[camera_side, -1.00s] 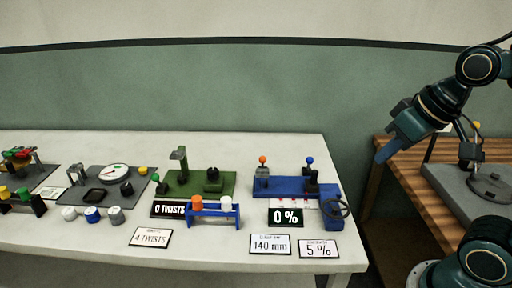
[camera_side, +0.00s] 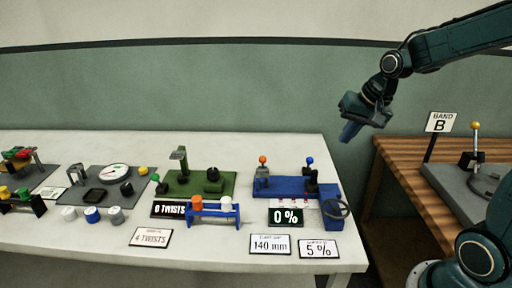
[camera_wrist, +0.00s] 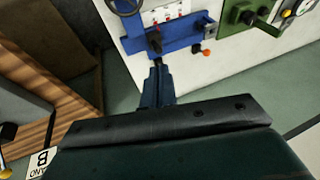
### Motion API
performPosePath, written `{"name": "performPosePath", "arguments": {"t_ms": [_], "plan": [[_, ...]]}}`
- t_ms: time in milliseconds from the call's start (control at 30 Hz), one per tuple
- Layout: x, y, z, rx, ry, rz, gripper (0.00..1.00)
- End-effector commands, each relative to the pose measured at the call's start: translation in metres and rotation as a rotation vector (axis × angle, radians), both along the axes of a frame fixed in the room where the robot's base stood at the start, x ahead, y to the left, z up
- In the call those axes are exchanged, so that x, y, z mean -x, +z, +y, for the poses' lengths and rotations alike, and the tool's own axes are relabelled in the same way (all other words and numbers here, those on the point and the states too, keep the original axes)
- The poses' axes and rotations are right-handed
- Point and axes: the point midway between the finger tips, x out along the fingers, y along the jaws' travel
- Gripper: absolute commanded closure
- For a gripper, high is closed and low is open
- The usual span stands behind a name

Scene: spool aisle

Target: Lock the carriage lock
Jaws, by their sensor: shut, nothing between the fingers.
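The blue fixture (camera_side: 285,187) stands at the right end of the white table. It carries an orange-knobbed lever (camera_side: 262,161), a blue-knobbed lever (camera_side: 309,161) and a handwheel (camera_side: 336,208); I cannot tell which part is the carriage lock. My gripper (camera_side: 349,134) is shut and empty, in the air above and right of the fixture, apart from it. In the wrist view my fingertips (camera_wrist: 157,64) appear just below the blue fixture (camera_wrist: 185,36), whose orange knob (camera_wrist: 206,52) shows to their right. The blue knob is not clear there.
A black display (camera_side: 286,217) reads 0 %, with cards for 140 mm (camera_side: 270,244) and 5 % (camera_side: 318,249) in front. A green fixture (camera_side: 205,184) stands to the left. The wooden bench (camera_side: 415,175) with a BAND B sign (camera_side: 440,122) is at right.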

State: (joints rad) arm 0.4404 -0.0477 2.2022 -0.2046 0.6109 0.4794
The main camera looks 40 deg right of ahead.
Motion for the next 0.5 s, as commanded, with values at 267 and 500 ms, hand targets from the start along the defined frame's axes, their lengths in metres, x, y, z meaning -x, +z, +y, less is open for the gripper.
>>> {"name": "performPosePath", "arguments": {"t_ms": [267, 500], "plan": [[-0.025, -0.033, -0.044, -0.092, -0.174, 0.01, 1.0], [-0.039, -0.063, -0.081, -0.168, -0.316, 0.011, 1.0]]}}
